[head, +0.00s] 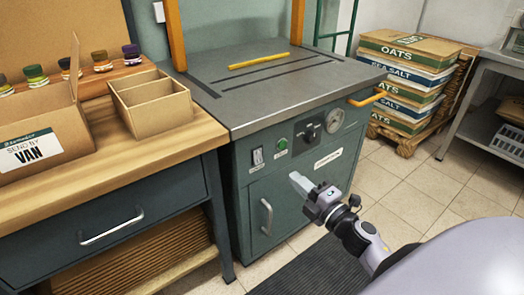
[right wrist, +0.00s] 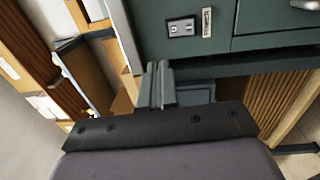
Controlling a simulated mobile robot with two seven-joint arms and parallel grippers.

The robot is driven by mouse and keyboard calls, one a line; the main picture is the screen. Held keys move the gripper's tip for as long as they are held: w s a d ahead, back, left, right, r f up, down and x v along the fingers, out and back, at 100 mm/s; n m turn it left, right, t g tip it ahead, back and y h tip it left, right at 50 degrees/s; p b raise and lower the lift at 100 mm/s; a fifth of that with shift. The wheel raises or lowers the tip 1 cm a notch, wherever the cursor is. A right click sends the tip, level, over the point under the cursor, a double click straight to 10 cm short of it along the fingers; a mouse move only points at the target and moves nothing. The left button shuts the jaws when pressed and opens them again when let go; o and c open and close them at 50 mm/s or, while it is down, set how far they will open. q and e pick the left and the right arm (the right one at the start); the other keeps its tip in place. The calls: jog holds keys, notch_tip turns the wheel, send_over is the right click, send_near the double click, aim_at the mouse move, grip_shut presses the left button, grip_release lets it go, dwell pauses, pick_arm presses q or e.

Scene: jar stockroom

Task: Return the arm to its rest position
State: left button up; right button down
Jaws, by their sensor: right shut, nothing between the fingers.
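My right gripper (head: 300,184) is in the head view, reaching in from the lower right in front of the green machine cabinet (head: 290,205). It is apart from the cabinet's control panel, with nothing held. In the right wrist view, its fingers (right wrist: 157,85) are pressed together and empty. My left gripper is in neither view.
A wooden bench (head: 110,150) at left carries an open cardboard box (head: 45,140), a divided carton (head: 150,100) and several small jars (head: 101,62). An orange handle (head: 367,98) juts from the machine's top. Stacked sacks (head: 405,70) stand at the back right. Tiled floor is clear at right.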

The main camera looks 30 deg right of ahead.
jog(key=s+a+f+m+g, duration=0.8)
jog(key=s+a+f+m, duration=0.6)
jog(key=a+m, duration=0.25)
notch_tip(320, 180, up, 16)
jog(key=s+p, duration=0.2)
jog(key=p, duration=1.7)
jog(key=shift+s+d+f+g+y, duration=0.25)
jog(key=shift+s+d+g+y, duration=0.05)
jog(key=shift+s, duration=0.05)
